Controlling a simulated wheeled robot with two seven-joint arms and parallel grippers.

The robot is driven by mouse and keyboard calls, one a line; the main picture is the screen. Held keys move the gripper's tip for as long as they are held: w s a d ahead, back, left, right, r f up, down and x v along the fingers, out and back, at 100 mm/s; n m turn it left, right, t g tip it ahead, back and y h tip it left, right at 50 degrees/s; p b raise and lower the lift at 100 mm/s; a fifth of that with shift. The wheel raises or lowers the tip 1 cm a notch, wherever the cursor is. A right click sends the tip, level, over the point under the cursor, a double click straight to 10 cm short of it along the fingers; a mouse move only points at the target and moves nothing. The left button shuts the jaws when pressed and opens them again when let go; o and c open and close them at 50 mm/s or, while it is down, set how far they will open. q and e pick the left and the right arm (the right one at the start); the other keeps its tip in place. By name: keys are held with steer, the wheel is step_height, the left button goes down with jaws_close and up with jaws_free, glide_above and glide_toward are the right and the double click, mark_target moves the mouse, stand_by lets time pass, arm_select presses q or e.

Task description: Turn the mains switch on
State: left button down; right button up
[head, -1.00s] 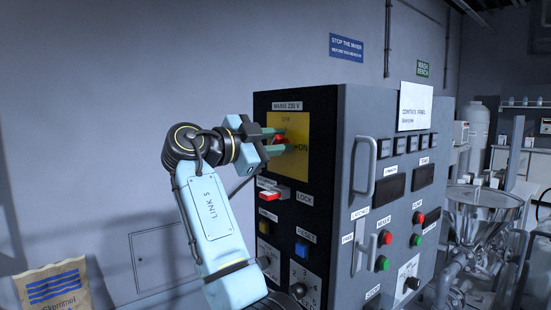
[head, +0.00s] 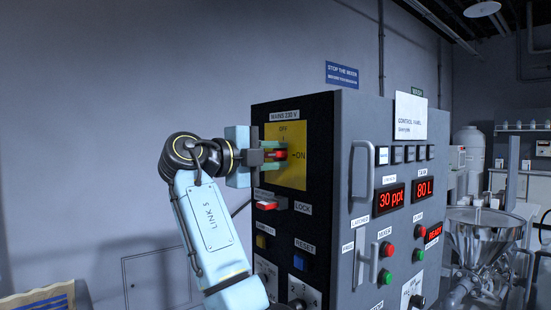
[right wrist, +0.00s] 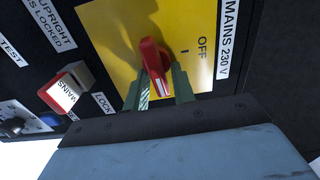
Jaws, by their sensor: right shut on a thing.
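The mains switch (head: 281,155) is a red rotary handle on a yellow plate (head: 292,178), high on the black left face of the control cabinet. The handle lies level, its end toward the ON mark. In the right wrist view the red handle (right wrist: 152,62) stands between two green fingers, turned away from OFF; the ON mark is hidden there. My right gripper (head: 283,155) is shut on the handle, one finger above and one below. It also shows in the right wrist view (right wrist: 160,92). My left gripper is not in view.
Below the plate are a red-and-white MAINS piece (head: 266,205) beside a LOCK label and a blue RESET button (head: 301,263). The grey front has a vertical handle (head: 362,168) and lit red displays (head: 390,199). A metal hopper (head: 482,238) stands at right.

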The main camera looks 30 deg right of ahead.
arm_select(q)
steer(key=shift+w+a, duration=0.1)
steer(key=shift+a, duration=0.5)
arm_select(e)
steer(key=o, duration=0.7)
steer(key=shift+c, duration=0.2)
steer(key=shift+o, duration=0.2)
steer(key=shift+w, duration=0.1)
steer(key=shift+a, duration=0.5)
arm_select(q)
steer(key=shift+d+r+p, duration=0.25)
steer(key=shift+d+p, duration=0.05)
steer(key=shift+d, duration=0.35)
arm_select(e)
steer(key=s+a, duration=0.1)
steer(key=a, duration=1.1)
steer(key=shift+a, duration=0.2)
steer(key=shift+f, duration=0.1)
